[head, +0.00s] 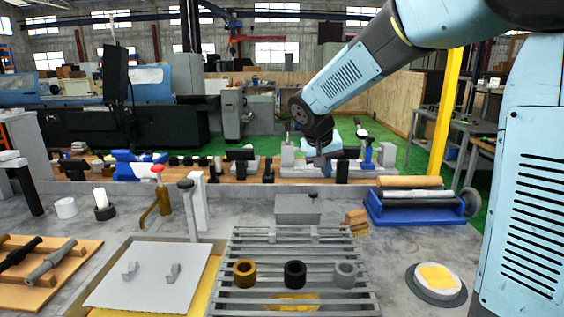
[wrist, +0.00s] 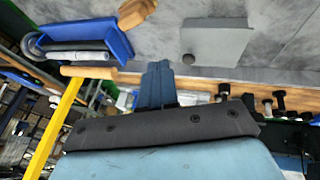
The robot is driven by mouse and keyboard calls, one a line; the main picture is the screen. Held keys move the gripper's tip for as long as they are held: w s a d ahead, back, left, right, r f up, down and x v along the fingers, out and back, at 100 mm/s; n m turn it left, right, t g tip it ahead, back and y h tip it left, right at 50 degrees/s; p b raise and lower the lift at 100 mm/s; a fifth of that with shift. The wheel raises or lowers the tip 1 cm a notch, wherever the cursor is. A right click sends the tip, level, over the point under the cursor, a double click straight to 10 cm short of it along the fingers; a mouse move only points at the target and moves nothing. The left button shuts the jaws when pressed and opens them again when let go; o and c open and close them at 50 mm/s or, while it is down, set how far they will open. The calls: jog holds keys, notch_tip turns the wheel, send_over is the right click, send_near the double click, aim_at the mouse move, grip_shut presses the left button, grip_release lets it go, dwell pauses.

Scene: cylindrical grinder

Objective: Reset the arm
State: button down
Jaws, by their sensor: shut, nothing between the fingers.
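My arm reaches in from the upper right of the head view and bends down toward the back of the grey workbench (head: 400,255). My gripper (wrist: 157,72) shows in the wrist view with its two blue fingers together and nothing between them. In the head view my gripper (head: 320,160) is small and partly lost against the items behind it. It hangs above the far side of the bench, apart from the grey box (head: 298,207).
A slatted grey rack (head: 293,290) bears three rings in front. A blue tray (head: 415,210) with rollers stands at right, beside a brush (head: 356,220) and a round pad (head: 437,280). A white plate (head: 150,275) and a red-topped tap (head: 158,190) are at left. A yellow post (head: 445,115) rises behind.

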jog(key=s+d+r+y, duration=0.1)
jog(key=s+d+r, duration=0.1)
jog(key=s+d, duration=0.4)
jog(key=s+d+r+y, duration=0.1)
jog(key=s+d+r, duration=0.15)
jog(key=s, duration=0.55)
jog(key=s+d+f+t+y, duration=0.1)
jog(key=s+d, duration=0.2)
jog(key=s, duration=1.1)
jog(key=shift+s+f, duration=0.15)
jog(key=shift+f, duration=0.15)
jog(key=shift+d, duration=0.1)
